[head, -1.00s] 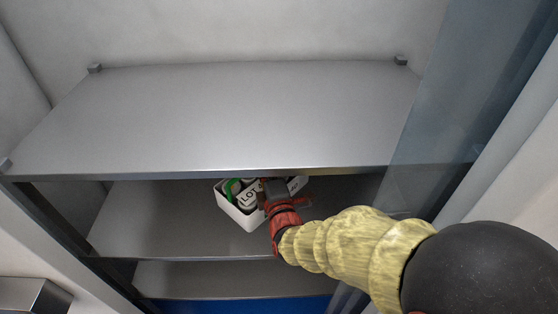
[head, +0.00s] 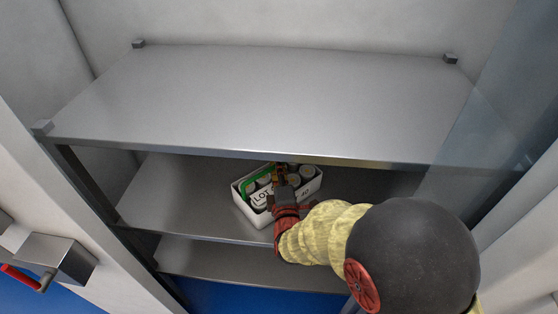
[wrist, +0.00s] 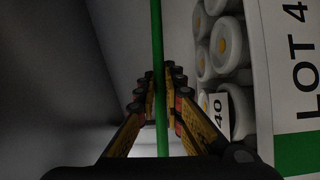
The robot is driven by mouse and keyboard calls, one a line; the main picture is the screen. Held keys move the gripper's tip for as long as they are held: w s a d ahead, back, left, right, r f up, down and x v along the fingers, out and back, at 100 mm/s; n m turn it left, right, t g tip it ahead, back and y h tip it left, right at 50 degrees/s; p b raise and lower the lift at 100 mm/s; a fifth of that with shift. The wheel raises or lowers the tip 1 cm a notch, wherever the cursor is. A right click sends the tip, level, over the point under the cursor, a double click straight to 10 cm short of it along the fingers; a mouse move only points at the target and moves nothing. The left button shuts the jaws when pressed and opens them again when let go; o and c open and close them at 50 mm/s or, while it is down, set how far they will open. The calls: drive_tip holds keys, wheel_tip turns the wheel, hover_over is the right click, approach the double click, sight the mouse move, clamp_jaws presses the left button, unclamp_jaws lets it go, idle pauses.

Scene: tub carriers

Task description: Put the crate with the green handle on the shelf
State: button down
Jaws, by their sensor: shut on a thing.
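The white crate (head: 243,205) has a green handle (head: 248,184), a LOT label and several light-capped containers inside. It shows in the head view at the middle level of the shelf unit, below the top board. I cannot tell whether its bottom touches the middle board (head: 165,195). My gripper (head: 281,178) is over the crate. In the wrist view, the green handle (wrist: 158,45) runs between the fingers (wrist: 159,100), which are shut on it. The crate's labelled side (wrist: 262,60) and containers (wrist: 226,48) are on the right there. My arm hides part of the crate's right side.
The top board (head: 280,100) is bare and overhangs the middle level closely. The middle board has free room left of the crate. A lower board (head: 215,260) lies beneath. A clear panel (head: 505,110) stands at the right. A grey box with a red handle (head: 55,262) is at lower left.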

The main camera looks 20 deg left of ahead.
drive_tip(key=shift+r, duration=0.25)
drive_tip(key=c, duration=2.3)
unclamp_jaws()
drive_tip(key=shift+f, duration=0.3)
drive_tip(key=shift+c, duration=0.2)
drive_tip(key=o, duration=0.4)
drive_tip(key=shift+o, duration=0.2)
drive_tip(key=shift+s+r, duration=0.15)
drive_tip(key=p+v, duration=0.1)
drive_tip(key=v, duration=1)
drive_tip(key=shift+s+d, duration=0.25)
drive_tip(key=shift+s, duration=0.1)
